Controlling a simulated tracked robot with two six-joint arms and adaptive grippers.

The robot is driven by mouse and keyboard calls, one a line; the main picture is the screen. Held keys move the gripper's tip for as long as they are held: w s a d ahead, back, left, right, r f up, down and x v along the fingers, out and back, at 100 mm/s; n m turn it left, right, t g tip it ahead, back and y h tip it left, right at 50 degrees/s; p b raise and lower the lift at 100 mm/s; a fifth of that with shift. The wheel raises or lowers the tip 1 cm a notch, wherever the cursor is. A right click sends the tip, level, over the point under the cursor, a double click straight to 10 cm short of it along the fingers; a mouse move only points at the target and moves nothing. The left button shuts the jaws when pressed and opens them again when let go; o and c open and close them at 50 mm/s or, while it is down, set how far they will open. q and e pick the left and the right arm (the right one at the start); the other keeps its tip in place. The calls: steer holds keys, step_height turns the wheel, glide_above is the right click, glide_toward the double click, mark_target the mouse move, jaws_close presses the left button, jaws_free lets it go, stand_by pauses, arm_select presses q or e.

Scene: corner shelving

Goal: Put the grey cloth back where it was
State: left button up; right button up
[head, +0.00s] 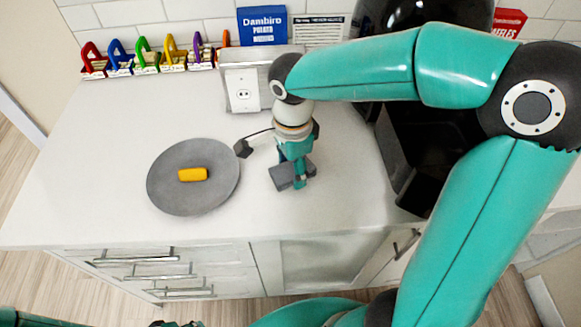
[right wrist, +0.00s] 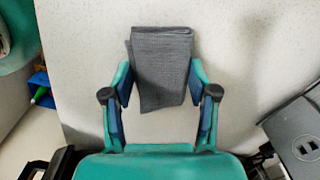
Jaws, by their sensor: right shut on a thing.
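The grey cloth (right wrist: 162,62) is folded into a small rectangle. In the right wrist view it sits between the fingertips of my right gripper (right wrist: 160,80), which is shut on it, with the fingers at its left and right edges. In the head view the cloth (head: 281,177) shows as a dark grey piece at my right gripper (head: 297,176), over the white counter to the right of the plate. I cannot tell whether the cloth touches the counter. My left gripper's fingers do not show; only teal and dark arm parts appear along the bottom edge.
A round grey plate (head: 205,202) with a yellow block (head: 193,174) on it lies left of the gripper. Several coloured holders (head: 145,58) line the wall. A blue box (head: 262,26) and an outlet block (head: 243,90) stand behind. The counter's left part (head: 120,125) is clear.

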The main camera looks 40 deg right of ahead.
mark_target(292, 167)
steer(key=shift+f, duration=0.2)
steer(key=o, duration=1)
step_height(292, 167, up, 12)
steer(key=shift+r+p, duration=0.2)
steer(key=shift+p, duration=0.3)
steer(key=shift+s, duration=0.1)
